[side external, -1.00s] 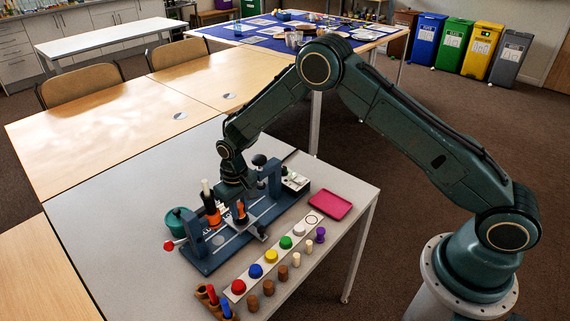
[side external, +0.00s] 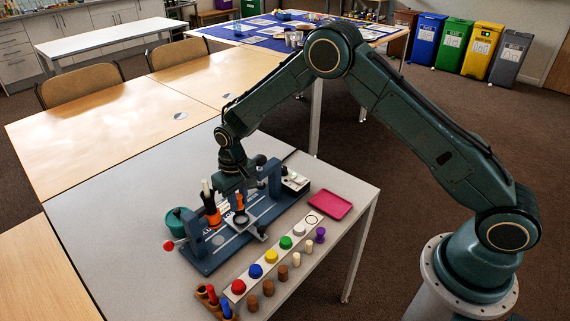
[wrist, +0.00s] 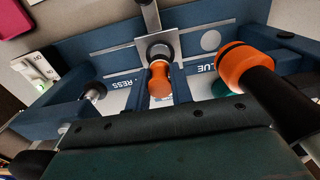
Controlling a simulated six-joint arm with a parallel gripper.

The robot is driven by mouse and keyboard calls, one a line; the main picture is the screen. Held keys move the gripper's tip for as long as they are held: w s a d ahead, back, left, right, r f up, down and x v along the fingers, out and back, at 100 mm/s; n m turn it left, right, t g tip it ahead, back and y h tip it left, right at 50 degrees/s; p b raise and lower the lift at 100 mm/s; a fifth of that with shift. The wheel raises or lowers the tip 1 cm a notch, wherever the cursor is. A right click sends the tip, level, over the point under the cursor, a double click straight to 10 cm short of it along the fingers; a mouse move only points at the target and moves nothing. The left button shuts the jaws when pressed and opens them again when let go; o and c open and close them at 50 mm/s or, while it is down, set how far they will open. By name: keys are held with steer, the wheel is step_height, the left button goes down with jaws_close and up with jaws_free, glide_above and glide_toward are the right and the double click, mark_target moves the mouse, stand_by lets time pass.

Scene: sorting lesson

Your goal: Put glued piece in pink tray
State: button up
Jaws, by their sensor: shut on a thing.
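My gripper (side external: 240,193) is over the middle of the blue station and shut on a small orange piece (side external: 240,202). In the wrist view the orange piece (wrist: 159,84) stands between the two fingers of my gripper (wrist: 160,90), in front of a round grey seat (wrist: 160,50). The piece seems just above that seat; the exact gap is hard to tell. The pink tray (side external: 330,206) lies flat and empty on the grey table, right of the station. Its corner shows at the wrist view's upper left (wrist: 12,18).
The blue station (side external: 195,262) has upright posts. A white strip (side external: 271,258) with coloured knobs and several pegs lies in front. A small white box (side external: 295,183) sits near the tray.

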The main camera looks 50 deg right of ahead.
mark_target(239, 197)
steer(key=shift+r, duration=1.55)
steer(key=shift+s, duration=0.2)
steer(key=s, duration=1)
steer(key=shift+s, duration=0.4)
steer(key=shift+d, duration=0.1)
steer(key=shift+d, duration=12.45)
steer(key=shift+f, duration=3.8)
